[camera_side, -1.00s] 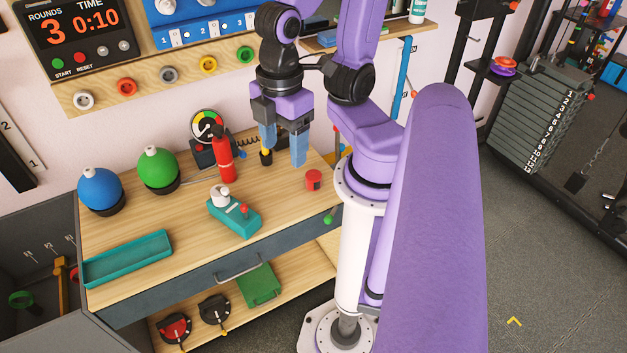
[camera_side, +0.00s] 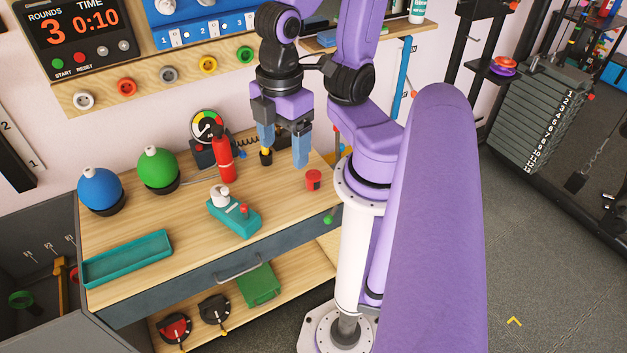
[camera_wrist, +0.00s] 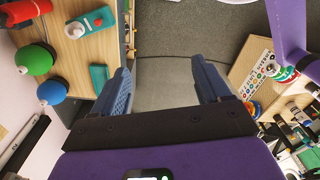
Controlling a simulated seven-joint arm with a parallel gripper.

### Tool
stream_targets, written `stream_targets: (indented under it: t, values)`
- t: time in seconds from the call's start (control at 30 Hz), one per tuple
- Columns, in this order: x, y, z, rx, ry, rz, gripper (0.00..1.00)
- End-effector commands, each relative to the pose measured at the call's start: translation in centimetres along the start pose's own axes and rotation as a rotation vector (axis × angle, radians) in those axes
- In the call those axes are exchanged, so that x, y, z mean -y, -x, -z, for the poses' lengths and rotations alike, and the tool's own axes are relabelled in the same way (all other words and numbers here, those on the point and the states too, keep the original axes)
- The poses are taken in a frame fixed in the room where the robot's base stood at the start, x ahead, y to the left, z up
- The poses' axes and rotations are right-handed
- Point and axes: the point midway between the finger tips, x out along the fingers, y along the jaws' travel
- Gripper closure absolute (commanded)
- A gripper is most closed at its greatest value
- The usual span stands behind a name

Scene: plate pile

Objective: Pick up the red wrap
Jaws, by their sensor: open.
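The red wrap (camera_side: 313,180) is a small red roll standing on the right part of the wooden bench top, near its right edge. My gripper (camera_side: 283,145) is above the bench with its two blue fingers pointing down, apart and empty. In the picture it is above and to the left of the wrap, with the right finger nearer to it. The wrist view shows the same open fingers (camera_wrist: 160,72) with grey floor between them. I cannot make out the wrap in the wrist view.
A red bottle (camera_side: 223,160), a black-and-yellow item (camera_side: 266,157) and a gauge (camera_side: 207,127) stand behind. Blue (camera_side: 99,188) and green (camera_side: 158,168) balls and a teal tray (camera_side: 128,258) are farther left.

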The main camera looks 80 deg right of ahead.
Motion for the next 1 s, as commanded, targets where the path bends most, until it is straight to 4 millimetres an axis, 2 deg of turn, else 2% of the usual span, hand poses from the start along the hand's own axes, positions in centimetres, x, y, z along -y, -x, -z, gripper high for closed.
stream_targets:
  t: [0.3, 0.47, 0.77, 1.0]
  values:
    - [0.0, 0.0, 0.0, 0.002, 0.0, -0.001, 0.14]
    - [-0.8, -0.9, 0.5, 0.051, -0.007, -0.025, 0.14]
    - [-4.6, -5.8, 2.4, 0.28, -0.018, -0.141, 0.14]
    - [-7.6, -10.3, 2.9, 0.465, 0.001, -0.219, 0.14]
